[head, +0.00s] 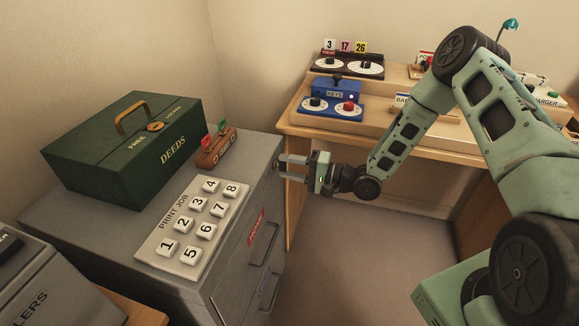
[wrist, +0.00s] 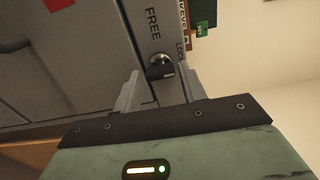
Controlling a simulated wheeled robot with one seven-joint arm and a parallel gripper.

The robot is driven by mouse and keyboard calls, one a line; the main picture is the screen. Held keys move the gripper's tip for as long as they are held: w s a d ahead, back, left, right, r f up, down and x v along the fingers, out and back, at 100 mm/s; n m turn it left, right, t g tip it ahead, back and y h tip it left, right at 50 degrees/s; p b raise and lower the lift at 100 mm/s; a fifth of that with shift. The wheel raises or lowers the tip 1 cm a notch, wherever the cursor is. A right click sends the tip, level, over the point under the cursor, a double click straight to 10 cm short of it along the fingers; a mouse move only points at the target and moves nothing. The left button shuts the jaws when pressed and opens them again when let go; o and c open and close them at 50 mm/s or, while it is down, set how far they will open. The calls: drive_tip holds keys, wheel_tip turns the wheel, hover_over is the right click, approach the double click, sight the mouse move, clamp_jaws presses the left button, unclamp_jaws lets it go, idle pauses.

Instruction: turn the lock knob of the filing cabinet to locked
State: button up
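The grey filing cabinet (head: 238,262) stands left of centre in the head view. Its lock knob (wrist: 161,67) is a small round dark and metallic knob on the cabinet front in the wrist view, with the word FREE beside it and a partly hidden LOCK label to its right. I cannot tell which label the knob points to. My gripper (head: 286,166) is at the cabinet's upper front edge, its two fingers apart. In the wrist view the gripper (wrist: 157,84) has one finger on each side just below the knob, and I cannot tell whether they touch it.
A green DEEDS box (head: 125,150), a small brown rack with coloured tags (head: 215,150) and a PRINT JOB key panel (head: 165,252) sit on the cabinet top. Drawer handles (head: 262,252) stick out below. A wooden desk (head: 420,150) with knob panels stands behind my arm. The floor between is clear.

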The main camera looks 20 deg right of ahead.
drive_tip(key=shift+o, duration=0.5)
drive_tip(key=v, duration=1.7)
drive_tip(key=shift+s+d, duration=0.15)
